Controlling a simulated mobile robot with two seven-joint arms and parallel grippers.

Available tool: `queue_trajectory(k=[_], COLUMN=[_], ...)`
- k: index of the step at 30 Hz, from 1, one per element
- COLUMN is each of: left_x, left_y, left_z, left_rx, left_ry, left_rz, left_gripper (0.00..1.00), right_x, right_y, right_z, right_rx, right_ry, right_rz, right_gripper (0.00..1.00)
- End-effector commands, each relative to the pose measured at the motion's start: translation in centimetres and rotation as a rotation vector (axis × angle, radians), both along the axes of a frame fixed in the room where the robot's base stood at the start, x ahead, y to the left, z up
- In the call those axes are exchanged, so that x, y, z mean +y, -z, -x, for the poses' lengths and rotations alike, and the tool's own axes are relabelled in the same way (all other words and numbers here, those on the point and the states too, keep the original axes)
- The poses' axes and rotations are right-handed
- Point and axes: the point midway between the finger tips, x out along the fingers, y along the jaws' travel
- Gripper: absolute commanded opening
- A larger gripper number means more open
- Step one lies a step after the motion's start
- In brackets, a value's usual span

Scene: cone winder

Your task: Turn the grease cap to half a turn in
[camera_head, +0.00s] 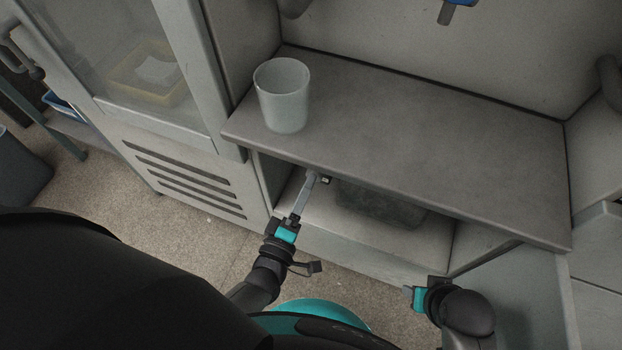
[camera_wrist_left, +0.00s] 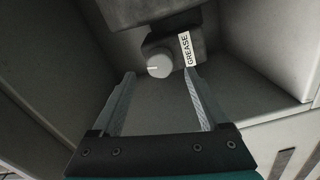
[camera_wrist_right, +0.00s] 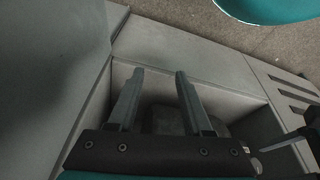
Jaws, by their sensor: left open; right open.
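The grease cap (camera_wrist_left: 159,66) is a small round grey knob with a pale line on its face. It sits on a dark block beside a white label (camera_wrist_left: 187,49) reading GREASE, in the left wrist view. My left gripper (camera_wrist_left: 158,78) is open, its two fingers on either side of the cap and short of it, with gaps showing. In the head view the left gripper (camera_head: 312,174) reaches under the shelf edge, and the cap itself is hard to make out there. My right gripper (camera_wrist_right: 160,72) is open and empty, in front of the open compartment.
A whitish cup (camera_head: 284,98) stands on the grey shelf (camera_head: 430,140) above the compartment. A dark box-like thing (camera_head: 378,207) lies inside the compartment. A cabinet with a glass door (camera_head: 130,60) stands at the left. The shelf's right part is clear.

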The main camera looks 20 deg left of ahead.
Motion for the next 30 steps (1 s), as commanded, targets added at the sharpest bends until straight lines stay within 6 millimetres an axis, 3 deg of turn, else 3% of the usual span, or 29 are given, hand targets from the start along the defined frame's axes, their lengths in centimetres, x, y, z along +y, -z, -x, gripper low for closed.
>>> queue_trajectory(k=[3,7,19,30], left_x=[0.0,-0.1,-0.1,-0.1], left_y=[0.1,0.1,0.0,0.0], left_z=[-2.0,-3.2,-3.7,-3.7], left_rx=[-0.002,-0.001,0.002,0.001], left_ry=[0.000,-0.001,0.000,0.000], left_rz=[0.000,0.000,0.000,0.000], left_gripper=[0.78,0.78,0.78,0.36], right_x=[0.0,0.0,0.1,0.1], right_y=[-0.8,-1.5,-1.9,-1.9], right_z=[-0.3,-0.4,-0.5,-0.5], right_rx=[-0.014,-0.023,-0.027,-0.027], right_ry=[0.001,0.001,0.001,0.001], right_rz=[-0.002,-0.003,-0.003,-0.003], right_gripper=[0.50,0.50,0.50,0.50])
